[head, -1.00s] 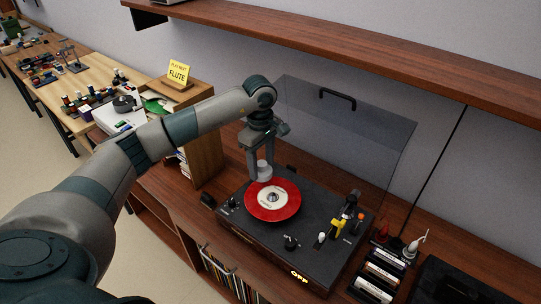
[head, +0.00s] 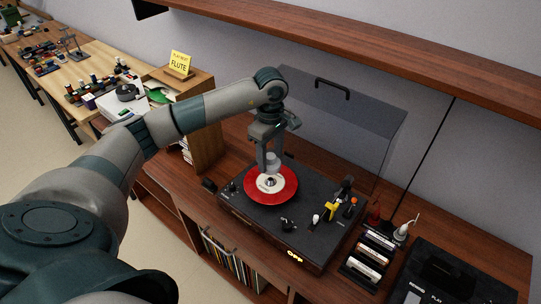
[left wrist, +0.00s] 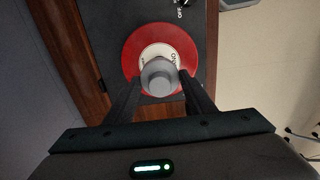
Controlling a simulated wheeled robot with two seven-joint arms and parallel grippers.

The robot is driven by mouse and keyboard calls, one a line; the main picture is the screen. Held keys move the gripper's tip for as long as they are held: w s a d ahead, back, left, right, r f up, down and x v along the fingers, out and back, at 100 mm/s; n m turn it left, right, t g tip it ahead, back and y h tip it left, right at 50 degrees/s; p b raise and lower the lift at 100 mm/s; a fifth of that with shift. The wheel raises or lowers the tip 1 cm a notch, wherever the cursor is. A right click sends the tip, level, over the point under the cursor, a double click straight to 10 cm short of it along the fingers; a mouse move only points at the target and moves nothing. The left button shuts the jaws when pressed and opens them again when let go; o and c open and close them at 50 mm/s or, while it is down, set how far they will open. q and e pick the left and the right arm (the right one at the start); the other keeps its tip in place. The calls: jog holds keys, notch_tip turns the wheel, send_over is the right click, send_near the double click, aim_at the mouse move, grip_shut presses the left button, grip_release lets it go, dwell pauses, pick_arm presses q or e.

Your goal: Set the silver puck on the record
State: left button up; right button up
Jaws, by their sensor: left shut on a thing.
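The silver puck (left wrist: 159,77) is between the fingers of my left gripper (head: 270,165), which is shut on it. In the head view the puck (head: 273,160) shows pale at the fingertips, over the back part of the record. The red record (head: 257,193) with a white label lies on the black turntable (head: 318,245). In the left wrist view the puck covers part of the label of the record (left wrist: 136,48). I cannot tell whether the puck touches the record. My right gripper is not in view.
The turntable's clear lid (head: 350,125) stands open behind the record. A yellow-marked tonearm part (head: 331,207) is at the right of the deck. A wooden shelf (head: 350,45) runs above. A rack of cassettes (head: 370,255) stands at the right.

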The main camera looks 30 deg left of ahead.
pick_arm(q)
jog(key=shift+f, duration=1.25)
jog(key=shift+f+b, duration=0.35)
jog(key=shift+b, duration=0.1)
jog(key=shift+f+b, duration=0.3)
jog(key=shift+b, duration=0.1)
jog(key=shift+f, duration=0.2)
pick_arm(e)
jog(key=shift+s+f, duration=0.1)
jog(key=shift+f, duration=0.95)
pick_arm(q)
jog(key=shift+b, duration=0.3)
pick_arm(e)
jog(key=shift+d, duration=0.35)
pick_arm(q)
jog(key=shift+b, duration=0.3)
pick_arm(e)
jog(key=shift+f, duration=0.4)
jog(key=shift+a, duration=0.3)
pick_arm(q)
jog(key=shift+f+b, duration=0.15)
jog(key=shift+b, duration=0.2)
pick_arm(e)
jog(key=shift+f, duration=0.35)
